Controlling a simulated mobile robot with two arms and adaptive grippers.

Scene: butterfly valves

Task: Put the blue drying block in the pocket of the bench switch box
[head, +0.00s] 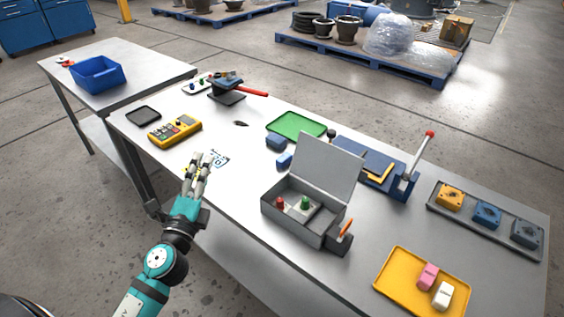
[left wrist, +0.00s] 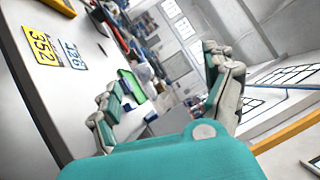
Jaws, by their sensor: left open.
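Two blue blocks are on the bench in the head view, a larger one (head: 276,142) beside the green tray and a smaller one (head: 284,160) just in front of it. I cannot tell which is the drying block. The grey bench switch box (head: 291,227) stands with its lid (head: 327,168) raised. A red and a green button show inside; its pocket is not clearly distinguishable. My left gripper (head: 205,158) is open and empty above the bench's near edge, left of the blocks and box. Its spread fingers also show in the left wrist view (left wrist: 165,95). My right gripper is not in view.
A green tray (head: 297,125) lies behind the blocks. A lever device (head: 405,182) and yellow tray (head: 400,284) stand right. Bench between gripper and blocks is mostly clear.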

